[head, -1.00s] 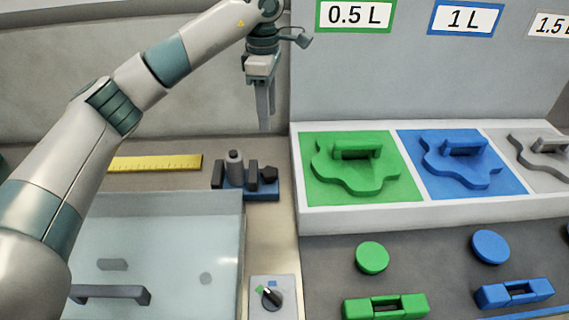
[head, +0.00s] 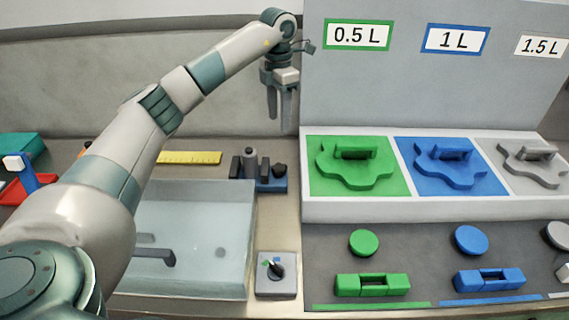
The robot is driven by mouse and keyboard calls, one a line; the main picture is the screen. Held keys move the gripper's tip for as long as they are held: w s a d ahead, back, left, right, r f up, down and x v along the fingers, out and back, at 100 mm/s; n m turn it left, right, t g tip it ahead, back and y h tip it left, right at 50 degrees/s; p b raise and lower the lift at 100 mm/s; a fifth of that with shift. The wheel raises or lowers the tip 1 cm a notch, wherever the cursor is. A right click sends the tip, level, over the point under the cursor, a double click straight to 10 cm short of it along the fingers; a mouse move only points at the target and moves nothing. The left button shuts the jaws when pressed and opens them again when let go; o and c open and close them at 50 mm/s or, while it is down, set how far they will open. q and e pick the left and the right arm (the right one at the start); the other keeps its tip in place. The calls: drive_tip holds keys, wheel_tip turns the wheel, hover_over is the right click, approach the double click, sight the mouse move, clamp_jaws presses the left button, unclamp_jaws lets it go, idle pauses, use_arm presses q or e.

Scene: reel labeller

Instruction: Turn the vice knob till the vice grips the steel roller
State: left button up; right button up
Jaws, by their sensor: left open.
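The vice (head: 268,186) stands on the bench behind the clear-lidded box, with a blue base and dark jaws. The grey steel roller (head: 250,160) stands upright between the jaws; I cannot tell whether they touch it. The dark vice knob (head: 279,170) is on the vice's right side. My left gripper (head: 280,117) points down, open and empty, above and apart from the vice. My right gripper is out of view.
A yellow ruler (head: 190,158) lies left of the vice. A box with a clear lid and dark handle (head: 235,265) and a dial switch (head: 276,287) are in front. A white tray (head: 435,207) with green, blue and grey pieces stands to the right.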

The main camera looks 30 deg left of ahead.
sight(280, 167)
use_arm(q)
drive_tip(key=shift+d, duration=0.1)
wheel_tip(280, 167, down, 17)
drive_tip(key=p, duration=0.6)
drive_tip(key=shift+f, duration=0.15)
drive_tip(key=c, duration=0.8)
